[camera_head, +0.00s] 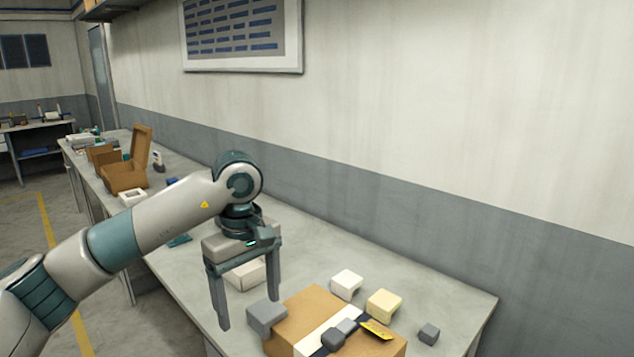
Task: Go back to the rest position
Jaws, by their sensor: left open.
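My left arm comes in from the left, and its gripper (248,313) points down over the long grey workbench (460,306). Its two fingers are spread wide with nothing held between them. The fingertips are just left of a cardboard box (302,309) with a white strip across its top. A grey block (266,317) shows close to the fingers, at the box's left edge; I cannot tell whether they touch. My right gripper is not in view.
Around the box are a white block (346,282), a cream block (384,304) and a small dark grey cube (429,333). A dark grey object (338,335) and yellow tag (377,330) lie over the box. An open carton (124,177) stands farther back. The wall runs along the right.

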